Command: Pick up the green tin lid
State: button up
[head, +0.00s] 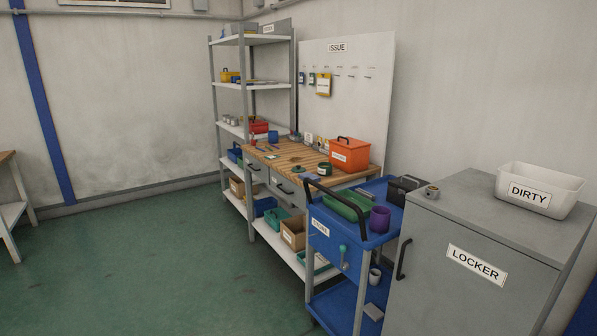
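A small green round piece (298,169), which looks like the green tin lid, lies on the wooden top of the workbench (264,157), near its front edge. A dark round tin (325,169) stands just right of it. At this distance I cannot make out the lid's details. My gripper is not in view.
An orange box (350,153) stands on the bench's right part. A blue cart (322,236) with a black handle, green tray and purple cup (380,219) stands in front. A grey locker (466,258) bears a white DIRTY bin (562,207). The green floor (160,270) at left is clear.

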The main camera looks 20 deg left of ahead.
aim_at(297, 169)
jog(key=i+j+u, duration=1.15)
jog(key=i, duration=0.5)
jog(key=i+l+u, duration=0.1)
jog(key=i+u, duration=0.2)
jog(key=i, duration=0.45)
jog(key=i+z, duration=0.1)
jog(key=i, duration=0.5)
jog(key=i+j+z, duration=0.1)
jog(key=i, duration=0.45)
jog(key=i+j+z, duration=0.1)
jog(key=i, duration=0.5)
